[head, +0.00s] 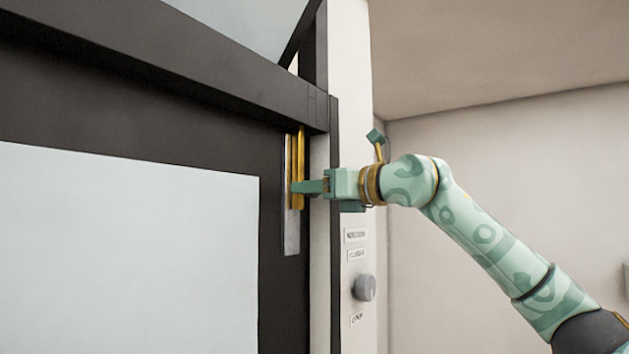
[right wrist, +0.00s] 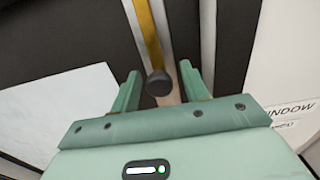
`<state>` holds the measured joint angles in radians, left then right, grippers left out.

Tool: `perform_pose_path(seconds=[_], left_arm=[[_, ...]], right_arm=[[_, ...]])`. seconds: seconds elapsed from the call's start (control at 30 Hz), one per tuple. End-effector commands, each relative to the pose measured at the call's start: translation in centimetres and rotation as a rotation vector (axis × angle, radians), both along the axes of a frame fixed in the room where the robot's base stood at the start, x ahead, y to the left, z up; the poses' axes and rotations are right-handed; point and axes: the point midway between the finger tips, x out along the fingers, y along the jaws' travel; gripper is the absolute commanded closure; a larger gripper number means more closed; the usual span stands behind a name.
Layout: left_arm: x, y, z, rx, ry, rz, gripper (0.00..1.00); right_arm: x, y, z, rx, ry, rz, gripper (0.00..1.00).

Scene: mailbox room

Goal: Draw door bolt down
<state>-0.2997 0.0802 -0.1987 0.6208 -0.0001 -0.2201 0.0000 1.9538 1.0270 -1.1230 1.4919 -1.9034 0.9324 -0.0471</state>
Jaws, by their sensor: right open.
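The door bolt (head: 300,152) is a gold upright bar on a silver backing plate (head: 291,240), near the right edge of the dark door. In the right wrist view the gold bar (right wrist: 146,28) ends at a round dark knob (right wrist: 158,83). My right gripper (head: 298,187) reaches in from the right at the bolt's lower part. In the right wrist view, my right gripper (right wrist: 160,72) is open, with one finger on each side of the knob and gaps visible. In the head view the fingers hide part of the bolt. My left gripper is out of view.
The dark door frame (head: 180,78) crosses above the bolt. A pale panel (head: 120,250) fills the door's middle. Right of the door, a white post carries labels and a grey round knob (head: 364,287) below my wrist. Open room lies to the right.

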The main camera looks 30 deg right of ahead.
Motion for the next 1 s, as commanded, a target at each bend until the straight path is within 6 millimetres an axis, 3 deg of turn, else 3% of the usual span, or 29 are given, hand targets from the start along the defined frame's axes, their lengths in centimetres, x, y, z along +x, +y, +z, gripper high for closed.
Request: perform_pose_path(seconds=[0.27,0.43,0.63,0.9,1.0], left_arm=[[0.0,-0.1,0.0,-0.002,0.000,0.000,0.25],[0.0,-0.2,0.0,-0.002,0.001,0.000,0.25],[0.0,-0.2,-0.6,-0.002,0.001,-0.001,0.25],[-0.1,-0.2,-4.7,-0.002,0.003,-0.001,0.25],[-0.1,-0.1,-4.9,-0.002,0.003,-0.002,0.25]], right_arm=[[0.2,0.1,-0.1,0.001,0.001,0.000,0.54],[0.2,0.0,-0.1,0.001,0.000,0.000,1.00],[0.2,0.0,-0.7,0.001,0.000,-0.001,1.00],[0.2,0.1,-5.0,0.000,0.001,0.000,1.00],[0.2,0.1,-5.3,0.000,0.002,0.000,1.00]])
